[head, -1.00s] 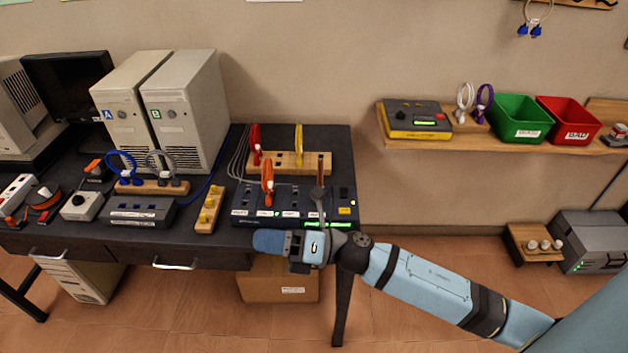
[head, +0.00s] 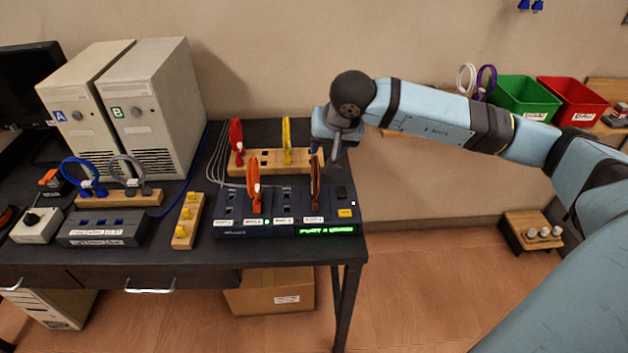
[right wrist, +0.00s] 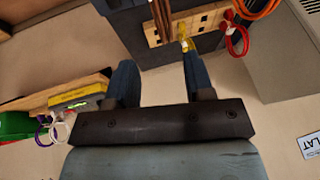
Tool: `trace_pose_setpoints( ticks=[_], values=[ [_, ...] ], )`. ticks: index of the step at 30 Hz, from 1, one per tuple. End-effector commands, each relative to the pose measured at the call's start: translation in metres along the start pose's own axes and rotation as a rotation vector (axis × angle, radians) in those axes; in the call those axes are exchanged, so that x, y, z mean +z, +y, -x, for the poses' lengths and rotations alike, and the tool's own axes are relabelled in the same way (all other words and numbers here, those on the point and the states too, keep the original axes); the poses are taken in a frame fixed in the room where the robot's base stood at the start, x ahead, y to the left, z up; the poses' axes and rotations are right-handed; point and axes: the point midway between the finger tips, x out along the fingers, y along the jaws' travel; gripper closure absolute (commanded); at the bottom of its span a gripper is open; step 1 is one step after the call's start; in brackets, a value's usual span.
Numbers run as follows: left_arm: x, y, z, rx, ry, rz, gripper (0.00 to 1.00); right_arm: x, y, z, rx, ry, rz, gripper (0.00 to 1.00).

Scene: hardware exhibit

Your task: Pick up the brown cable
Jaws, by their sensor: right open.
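The brown cable (head: 316,185) is a narrow upright loop plugged into the rightmost slot of the dark switch box (head: 230,228) on the table. It also shows in the right wrist view (right wrist: 160,17), at the top edge, beyond and between the fingertips. My left gripper is not in view.
An orange cable (head: 254,188) stands in the same box. Red (head: 237,140) and yellow (head: 287,140) cables stand on a wooden rack (head: 268,168) behind it. Two computer towers (head: 160,100) stand at left. Green (head: 525,97) and red (head: 572,100) bins sit on a wall shelf.

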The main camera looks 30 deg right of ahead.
Motion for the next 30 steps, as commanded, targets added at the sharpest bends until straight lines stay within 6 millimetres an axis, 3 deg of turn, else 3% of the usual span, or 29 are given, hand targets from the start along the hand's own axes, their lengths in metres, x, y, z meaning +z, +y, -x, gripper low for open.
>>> trace_pose_setpoints(
  ticks=[6,14,21,30],
  values=[
    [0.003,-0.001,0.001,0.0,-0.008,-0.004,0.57,0.001,-0.001,-0.041,-0.002,-0.005,-0.002,0.52],
    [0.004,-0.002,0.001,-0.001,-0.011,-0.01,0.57,0.0,-0.003,-0.06,-0.003,-0.005,-0.003,0.52],
    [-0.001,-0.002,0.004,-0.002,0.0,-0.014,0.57,-0.002,-0.008,-0.096,-0.002,-0.007,-0.004,0.52],
    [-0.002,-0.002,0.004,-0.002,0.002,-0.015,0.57,-0.002,-0.007,-0.105,-0.003,-0.003,-0.003,0.52]
  ],
)
